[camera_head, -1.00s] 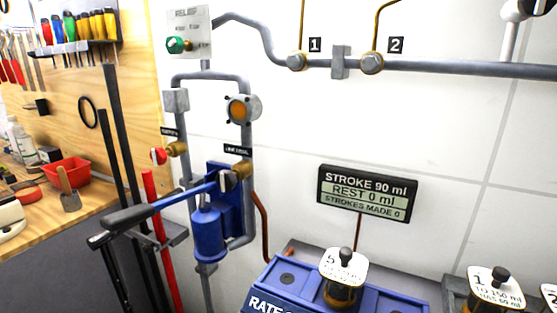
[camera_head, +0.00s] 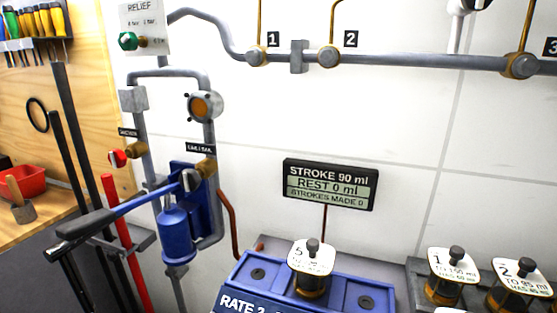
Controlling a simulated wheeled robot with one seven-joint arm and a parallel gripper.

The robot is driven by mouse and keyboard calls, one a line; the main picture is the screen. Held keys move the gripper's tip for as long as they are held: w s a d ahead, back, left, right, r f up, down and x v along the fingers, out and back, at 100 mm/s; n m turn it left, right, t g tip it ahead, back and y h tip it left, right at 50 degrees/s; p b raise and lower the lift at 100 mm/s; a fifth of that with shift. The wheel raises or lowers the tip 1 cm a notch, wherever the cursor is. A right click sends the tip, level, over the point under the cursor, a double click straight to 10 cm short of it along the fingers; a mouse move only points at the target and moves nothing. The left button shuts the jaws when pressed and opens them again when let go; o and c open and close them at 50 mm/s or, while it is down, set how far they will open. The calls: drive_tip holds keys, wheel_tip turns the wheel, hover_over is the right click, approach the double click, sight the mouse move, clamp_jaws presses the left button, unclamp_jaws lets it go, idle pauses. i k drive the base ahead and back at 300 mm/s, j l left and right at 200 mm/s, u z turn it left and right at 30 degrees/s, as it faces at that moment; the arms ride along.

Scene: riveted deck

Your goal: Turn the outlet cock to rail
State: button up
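A brass cock (camera_head: 206,167) sits on the grey pipe at the right of the blue hand pump, under a small black label (camera_head: 201,148) that seems to read line and rail. Its handle is hard to make out behind the pump lever's pivot, so I cannot tell which way it points. The blue hand pump (camera_head: 177,235) has a long blue lever (camera_head: 150,199) with a black grip (camera_head: 85,224) reaching to the lower left. A second brass cock (camera_head: 135,149) with a red knob is on the left pipe. My gripper is not in view.
A display (camera_head: 330,185) reads stroke 90 ml, rest 0 ml, strokes made 0. A blue tray (camera_head: 376,301) with a numbered jar (camera_head: 312,268) stands below it. A relief panel (camera_head: 145,27) is at upper left. Black bars (camera_head: 85,150) and a red bar (camera_head: 125,240) stand at left.

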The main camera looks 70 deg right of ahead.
sight(190, 179)
drive_tip(key=j+z, duration=0.1)
drive_tip(key=z, duration=1)
